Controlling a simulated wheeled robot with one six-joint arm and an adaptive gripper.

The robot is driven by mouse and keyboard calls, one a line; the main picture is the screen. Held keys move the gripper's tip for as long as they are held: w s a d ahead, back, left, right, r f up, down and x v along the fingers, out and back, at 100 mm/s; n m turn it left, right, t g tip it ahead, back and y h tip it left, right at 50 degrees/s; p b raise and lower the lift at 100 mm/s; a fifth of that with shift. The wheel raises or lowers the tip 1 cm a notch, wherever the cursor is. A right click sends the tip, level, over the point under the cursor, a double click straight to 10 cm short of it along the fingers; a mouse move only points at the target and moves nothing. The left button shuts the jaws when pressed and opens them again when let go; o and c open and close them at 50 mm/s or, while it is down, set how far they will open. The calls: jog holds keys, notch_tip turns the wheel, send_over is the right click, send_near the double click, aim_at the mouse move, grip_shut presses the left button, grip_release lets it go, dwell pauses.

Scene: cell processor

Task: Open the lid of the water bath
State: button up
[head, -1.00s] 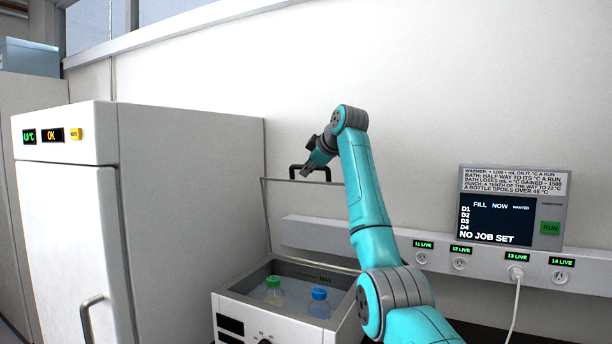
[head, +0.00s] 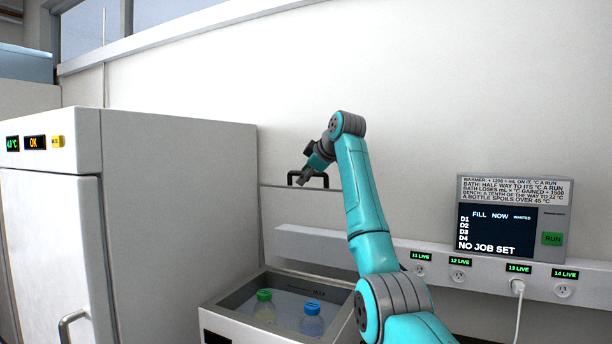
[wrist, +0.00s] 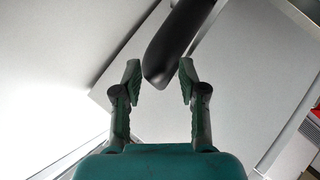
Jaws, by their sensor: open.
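The water bath (head: 232,300) is a white box at the lower middle of the head view, with its basin uncovered. Its lid (head: 275,187) stands raised, roughly upright, behind the basin. A black handle (head: 292,179) sits at the lid's top edge. My gripper (head: 303,181) is beside that handle. In the wrist view, my open gripper (wrist: 160,78) has its two fingers apart, with the handle's dark rounded end (wrist: 165,60) at or just beyond the gap. I cannot tell whether they touch. My arm hides the lid's right side.
A green-capped bottle (head: 264,309) and a blue-capped bottle (head: 312,322) stand in the basin. A white fridge (head: 180,200) stands close on the left. A display panel (head: 497,230) and a socket rail (head: 440,262) are on the right wall. The wall above is clear.

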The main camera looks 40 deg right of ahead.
jog(key=shift+s, duration=0.1)
jog(key=v, duration=1.1)
jog(key=shift+s+r, duration=0.25)
jog(key=shift+s, duration=0.05)
